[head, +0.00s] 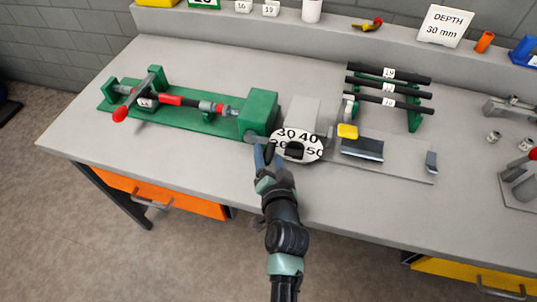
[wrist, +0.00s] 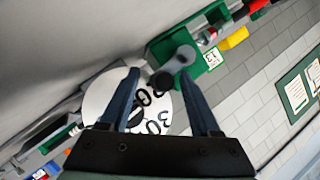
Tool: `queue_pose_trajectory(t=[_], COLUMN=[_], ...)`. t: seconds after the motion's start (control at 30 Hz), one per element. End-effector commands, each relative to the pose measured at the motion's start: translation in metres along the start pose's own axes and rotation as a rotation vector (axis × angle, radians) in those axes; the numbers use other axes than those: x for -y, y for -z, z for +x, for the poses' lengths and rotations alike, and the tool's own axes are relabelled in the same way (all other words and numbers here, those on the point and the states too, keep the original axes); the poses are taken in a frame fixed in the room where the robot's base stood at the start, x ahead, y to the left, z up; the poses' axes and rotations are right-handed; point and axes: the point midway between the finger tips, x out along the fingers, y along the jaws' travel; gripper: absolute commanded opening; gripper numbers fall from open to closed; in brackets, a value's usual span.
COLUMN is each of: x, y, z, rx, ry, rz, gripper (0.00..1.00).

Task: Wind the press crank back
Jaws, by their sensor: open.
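The green press block (head: 258,113) stands mid-bench. A grey crank arm (wrist: 181,59) with a dark round knob (wrist: 162,81) is on it, clearest in the wrist view; in the head view my gripper mostly hides it. My gripper (head: 264,150) is in front of the block, beside the white numbered dial (head: 312,151). In the wrist view my gripper (wrist: 159,72) is open, with the knob showing between its fingertips. I cannot tell whether they touch it. At the green base's left end is a grey bar handle with a red knob (head: 120,114).
A DEPTH 30 mm sign (head: 445,26) stands on the back ledge. The bench front left (head: 90,140) is clear.

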Motion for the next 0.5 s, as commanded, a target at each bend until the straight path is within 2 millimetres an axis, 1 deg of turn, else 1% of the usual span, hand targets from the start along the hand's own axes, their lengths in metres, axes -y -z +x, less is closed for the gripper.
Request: queue_pose_trajectory(t=[0.1,0.37,0.4,0.47,0.5], x=[0.0005,0.0005,0.0004,0.0004,0.0004], y=[-0.0002,-0.0002,-0.0001,-0.0001,-0.0001], z=[0.0060,0.0070,0.0070,0.0069,0.0069], rx=[0.001,0.001,0.001,0.001,0.001], ry=[0.001,0.000,0.000,0.000,0.000], rz=[0.000,-0.001,-0.001,-0.001,-0.001], gripper=[0.64,0.64,0.62,0.51,0.44])
